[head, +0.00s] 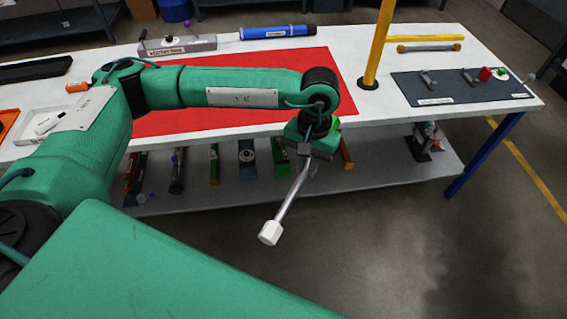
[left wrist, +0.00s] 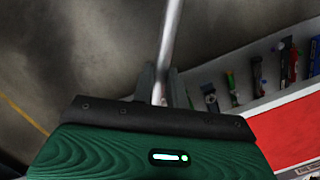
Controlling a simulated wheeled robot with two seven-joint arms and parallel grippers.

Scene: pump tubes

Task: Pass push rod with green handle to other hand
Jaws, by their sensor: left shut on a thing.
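My left gripper (head: 306,148) hangs in front of the table's front edge and is shut on a metal rod (head: 291,190). The rod slants down and left to a white, faceted end piece (head: 270,232). The gripper hides the rod's other end, and no green handle shows on it. In the left wrist view the rod (left wrist: 170,45) rises from between the fingers (left wrist: 160,88) to the top edge. My right gripper is not in view.
The white table (head: 375,118) carries a red mat (head: 290,60), a yellow post (head: 379,45), a blue cylinder (head: 277,32) and a grey bar (head: 428,48). A lower shelf (head: 380,170) holds several tools. The floor (head: 420,240) at the lower right is clear.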

